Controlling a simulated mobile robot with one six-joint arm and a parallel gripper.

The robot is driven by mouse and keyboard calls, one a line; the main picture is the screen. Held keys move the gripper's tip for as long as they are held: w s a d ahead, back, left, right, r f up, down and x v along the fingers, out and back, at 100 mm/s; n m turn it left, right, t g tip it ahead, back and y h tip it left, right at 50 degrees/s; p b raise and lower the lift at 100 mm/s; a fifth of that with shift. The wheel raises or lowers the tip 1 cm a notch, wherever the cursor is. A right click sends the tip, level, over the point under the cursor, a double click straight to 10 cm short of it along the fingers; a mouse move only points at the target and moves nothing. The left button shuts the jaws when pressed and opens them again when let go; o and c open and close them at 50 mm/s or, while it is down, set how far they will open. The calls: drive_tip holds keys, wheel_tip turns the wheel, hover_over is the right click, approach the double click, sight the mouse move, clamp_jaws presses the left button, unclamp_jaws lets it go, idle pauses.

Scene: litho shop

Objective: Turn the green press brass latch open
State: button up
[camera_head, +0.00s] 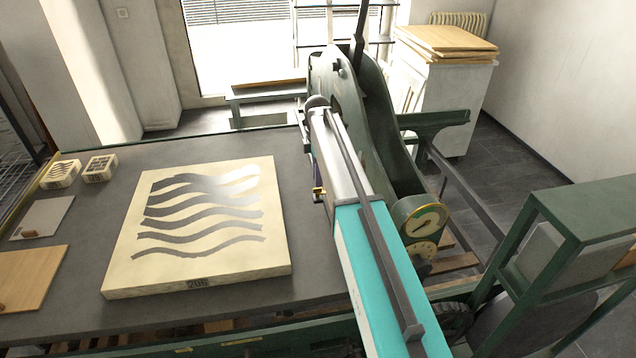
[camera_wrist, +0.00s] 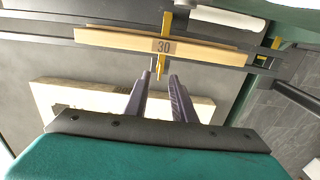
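The green press (camera_head: 385,120) stands right of centre in the head view, with my arm across its front. In the wrist view a narrow brass piece, apparently the latch (camera_wrist: 160,66), runs down past the front of a wooden bar marked 30 (camera_wrist: 120,39). My gripper (camera_wrist: 158,77) has two purple fingers, apart, with nothing held between them. The brass piece's lower end shows in line with the gap, just beyond the fingertips; I cannot tell whether they touch. In the head view a small brass bit (camera_head: 318,191) shows by the mostly hidden gripper.
A pale stone slab marked 206 (camera_head: 205,270) with wavy dark bands lies on the grey press bed (camera_head: 90,215). Round dials (camera_head: 422,222) and a green frame (camera_head: 560,205) stand right of my arm.

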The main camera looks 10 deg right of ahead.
sight(320, 192)
drive_tip(key=shift+f+p, duration=0.6)
drive_tip(key=shift+f, duration=1.45)
clamp_jaws()
drive_tip(key=shift+d, duration=0.1)
